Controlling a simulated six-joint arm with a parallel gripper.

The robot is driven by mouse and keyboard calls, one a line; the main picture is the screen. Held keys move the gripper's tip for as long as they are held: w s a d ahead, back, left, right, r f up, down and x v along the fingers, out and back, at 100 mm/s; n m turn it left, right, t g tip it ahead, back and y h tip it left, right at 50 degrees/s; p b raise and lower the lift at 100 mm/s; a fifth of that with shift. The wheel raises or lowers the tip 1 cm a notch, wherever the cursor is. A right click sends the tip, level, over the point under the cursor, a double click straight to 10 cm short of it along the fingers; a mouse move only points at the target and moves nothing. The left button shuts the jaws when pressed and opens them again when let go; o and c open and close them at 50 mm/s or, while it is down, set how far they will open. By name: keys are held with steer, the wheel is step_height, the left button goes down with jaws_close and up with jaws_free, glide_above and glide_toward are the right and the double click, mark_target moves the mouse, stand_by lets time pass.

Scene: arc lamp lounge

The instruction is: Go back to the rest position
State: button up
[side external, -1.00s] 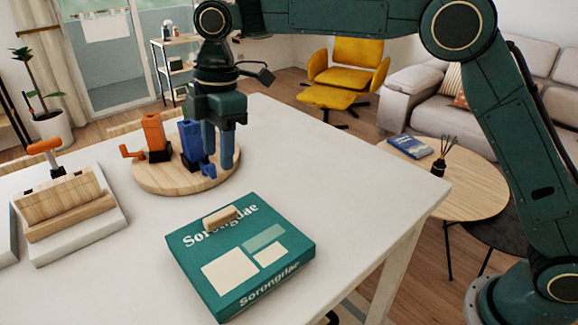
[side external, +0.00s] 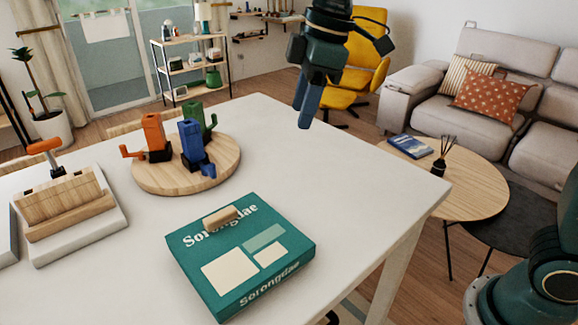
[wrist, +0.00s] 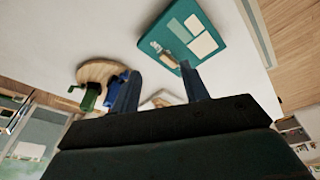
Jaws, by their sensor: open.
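My gripper (side external: 308,103) is in the air above the far right edge of the white table (side external: 345,180), clear of everything on it. Its blue fingers also show in the wrist view (wrist: 160,95), spread apart with nothing held between them. In the side view one finger largely covers the other.
A round wooden board (side external: 215,178) holds orange (side external: 154,135), blue (side external: 192,145) and green (side external: 207,116) pieces. A teal box (side external: 240,255) with a wooden handle lies in front. A wooden block on a white base (side external: 70,205) stands left. The table's right side is bare.

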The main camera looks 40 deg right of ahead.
steer(key=s+d+f+m+t+h, duration=0.1)
steer(key=s+d+f+m, duration=0.2)
steer(key=s, duration=0.8)
steer(key=s+d+f+m+t+h, duration=0.1)
steer(key=s+d+f+m+t, duration=0.1)
steer(key=s+d+m, duration=0.6)
steer(key=shift+s+d+f+t, duration=0.3)
steer(key=shift+s+d+f, duration=0.3)
steer(key=shift+s+d, duration=0.85)
steer(key=shift+w, duration=0.1)
